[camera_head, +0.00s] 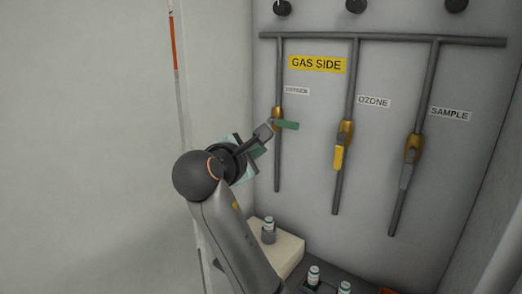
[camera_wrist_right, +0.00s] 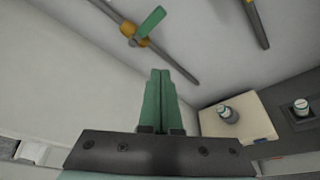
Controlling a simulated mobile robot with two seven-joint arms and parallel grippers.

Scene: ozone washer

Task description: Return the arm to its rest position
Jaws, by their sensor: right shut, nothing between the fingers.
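My right gripper (camera_head: 260,150) is in front of the panel, left of and below the green valve handle (camera_head: 287,125). In the right wrist view its two green fingers (camera_wrist_right: 160,74) are pressed together with nothing between them. The handle also shows in the right wrist view (camera_wrist_right: 151,22), beyond the fingertips and apart from them. It sits crosswise on the leftmost pipe's brass valve. My right arm (camera_head: 228,230) rises from the bottom of the head view and bends toward the panel. My left gripper is out of view.
The yellow ozone handle (camera_head: 338,158) and grey sample handle (camera_head: 405,177) lie along their pipes. Below, a capped vial (camera_head: 268,224) stands on a cream block (camera_head: 286,250), with more vials (camera_head: 314,273) to its right. A bare wall (camera_head: 90,140) fills the left.

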